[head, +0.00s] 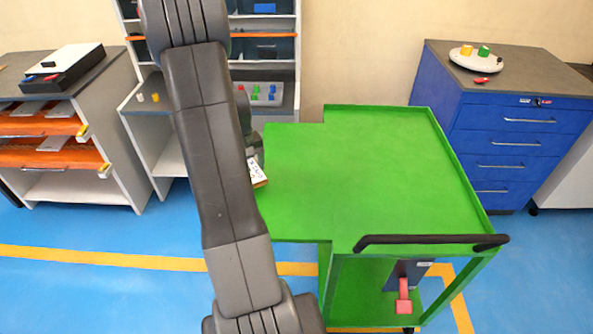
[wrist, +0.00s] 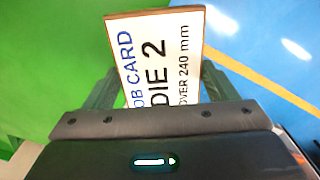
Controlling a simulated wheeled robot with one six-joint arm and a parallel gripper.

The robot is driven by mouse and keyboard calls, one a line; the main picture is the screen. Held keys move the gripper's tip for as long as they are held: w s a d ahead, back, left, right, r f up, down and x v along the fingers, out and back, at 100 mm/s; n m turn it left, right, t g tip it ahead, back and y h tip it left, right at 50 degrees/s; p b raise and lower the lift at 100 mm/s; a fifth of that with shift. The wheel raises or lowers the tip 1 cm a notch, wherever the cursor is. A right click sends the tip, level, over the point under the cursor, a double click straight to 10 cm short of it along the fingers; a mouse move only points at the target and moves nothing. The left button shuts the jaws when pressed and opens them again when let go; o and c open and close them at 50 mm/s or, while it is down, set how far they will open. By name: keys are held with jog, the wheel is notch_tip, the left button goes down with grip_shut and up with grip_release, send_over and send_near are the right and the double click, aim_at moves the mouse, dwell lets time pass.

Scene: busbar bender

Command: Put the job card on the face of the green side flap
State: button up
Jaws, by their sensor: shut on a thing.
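The job card (wrist: 165,62) is a white card with a brown edge, lettered "JOB CARD", "DIE 2" and "OVER 240 mm". My gripper (wrist: 158,90) is shut on it, with a finger at each side. In the head view the card (head: 257,175) shows just past my arm, at the left edge of the green side flap (head: 292,185). The flap sticks out level with the green cart top. A green surface fills the left of the wrist view; I cannot tell whether the card touches it. My arm hides most of the gripper in the head view.
The green cart (head: 390,160) has a bare top, a black handle (head: 430,240) and a red-handled item (head: 403,295) below. A blue drawer cabinet (head: 510,135) stands right, shelving (head: 265,60) behind, and a rack with orange shelves (head: 50,150) left. Blue floor is open at front left.

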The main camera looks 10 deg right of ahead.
aim_at(288, 176)
jog(key=d+r+n+b, duration=0.2)
jog(key=d+r+n, duration=0.5)
jog(key=d+n, duration=0.55)
jog(key=shift+m, duration=0.25)
jog(key=shift+s+f+p, duration=0.15)
jog(key=shift+f+p, duration=0.15)
jog(key=shift+f, duration=4.8)
jog(key=o, duration=1)
jog(key=shift+r, duration=0.1)
notch_tip(288, 176, up, 12)
